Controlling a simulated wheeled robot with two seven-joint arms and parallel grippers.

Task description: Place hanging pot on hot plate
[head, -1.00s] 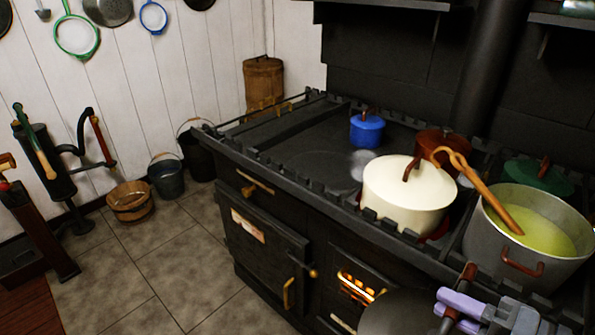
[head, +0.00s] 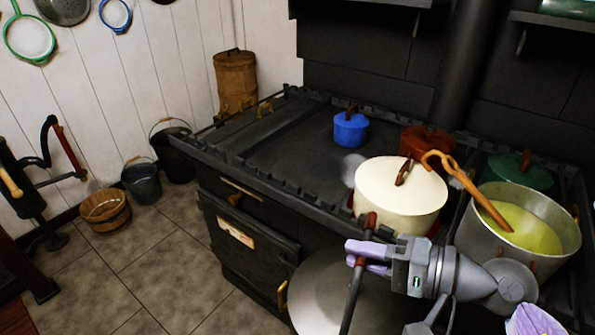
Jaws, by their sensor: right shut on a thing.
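My right gripper (head: 365,252), with lilac fingers, is shut on the dark handle with a red-brown end. The handle belongs to a wide grey metal pot (head: 315,292), held in front of the stove at the bottom of the view. The pot's lower part is out of view and the gripper partly hides its right side. The black stove top (head: 285,160) has a flat open area behind the pot. A pale hazy patch (head: 352,168) shows there, left of a cream pot; I cannot tell whether it marks the hot plate. My left gripper is not in view.
The lidded cream pot (head: 385,200), a blue pot (head: 350,130), a red-brown pot (head: 425,141), a green pot (head: 520,171) and a large pot of yellow-green soup (head: 490,258) with a wooden spoon stand on the stove. A low rail (head: 262,175) edges its front. Buckets stand left.

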